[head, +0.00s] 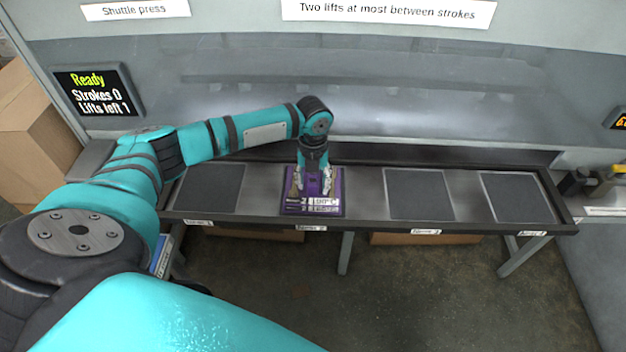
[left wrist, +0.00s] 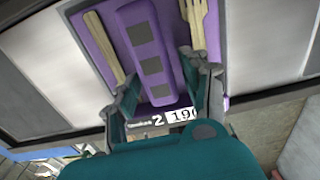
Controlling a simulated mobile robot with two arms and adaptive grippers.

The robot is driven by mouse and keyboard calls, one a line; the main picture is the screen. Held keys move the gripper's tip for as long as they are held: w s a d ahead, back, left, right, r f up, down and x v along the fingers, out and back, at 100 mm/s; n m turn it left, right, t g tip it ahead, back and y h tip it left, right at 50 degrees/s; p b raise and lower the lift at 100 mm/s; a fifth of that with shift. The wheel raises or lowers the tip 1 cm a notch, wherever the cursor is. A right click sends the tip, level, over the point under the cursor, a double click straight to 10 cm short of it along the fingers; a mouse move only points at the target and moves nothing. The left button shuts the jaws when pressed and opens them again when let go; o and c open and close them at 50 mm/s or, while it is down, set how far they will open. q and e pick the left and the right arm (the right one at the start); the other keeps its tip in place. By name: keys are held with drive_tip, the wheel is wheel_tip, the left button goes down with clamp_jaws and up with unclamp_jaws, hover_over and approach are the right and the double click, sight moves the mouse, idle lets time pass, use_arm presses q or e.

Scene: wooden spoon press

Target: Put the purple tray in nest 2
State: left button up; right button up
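The purple tray (head: 341,205) is at the second place from the left on the rail, over the label of nest 2 (head: 311,228). It looks level; I cannot tell whether it rests fully on the nest. In the left wrist view the tray (left wrist: 93,38) carries wooden cutlery (left wrist: 101,48) on both sides of a raised purple handle (left wrist: 152,66) with grey squares. My left gripper (head: 313,184) points down at the tray. Its fingers (left wrist: 165,88) straddle the handle, close to its sides; whether they press on it is unclear. My right gripper is not in view.
Dark empty nest pads lie at the left (head: 211,188) and right (head: 419,194) of the tray, with another at the far right (head: 517,198). The press wall (head: 400,85) stands behind the rail. A display (head: 97,92) reads Ready, Strokes 0, Lifts left 1.

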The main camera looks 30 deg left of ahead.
sight(313, 179)
use_arm(q)
drive_tip(key=shift+r, duration=0.2)
drive_tip(key=shift+w+r, duration=0.1)
drive_tip(key=shift+r, duration=0.2)
wheel_tip(313, 179, up, 11)
drive_tip(key=b, duration=0.2)
drive_tip(key=shift+r+b, duration=0.2)
drive_tip(key=shift+b, duration=0.2)
